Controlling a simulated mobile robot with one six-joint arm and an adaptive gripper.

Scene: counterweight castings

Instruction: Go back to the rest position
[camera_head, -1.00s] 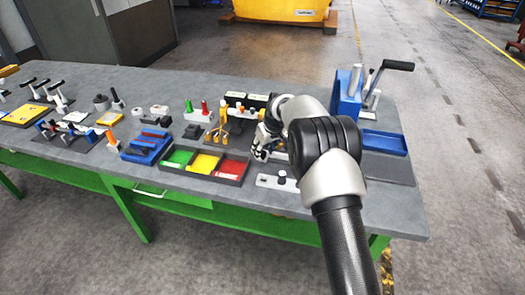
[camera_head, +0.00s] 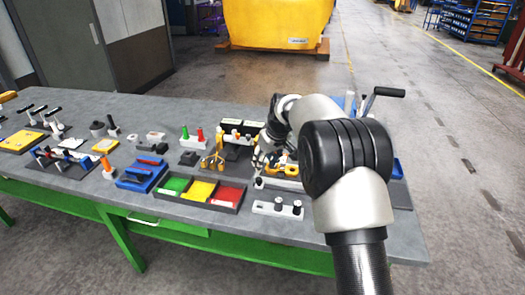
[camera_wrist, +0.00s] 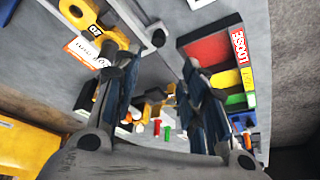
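My gripper (camera_head: 264,160) hangs over the right half of the grey workbench (camera_head: 330,222), behind the red, yellow and green tray (camera_head: 230,211). In the wrist view the two fingers of my gripper (camera_wrist: 160,72) stand apart with a clear gap. Nothing is held between them. My arm reaches in from the lower right and covers part of the bench's right end.
A yellow part (camera_wrist: 80,14) and the tray (camera_wrist: 178,42) lie near the fingers in the wrist view. A white holder with dark knobs (camera_head: 278,207) sits near the front edge. A crank handle (camera_head: 385,92) rises at the right.

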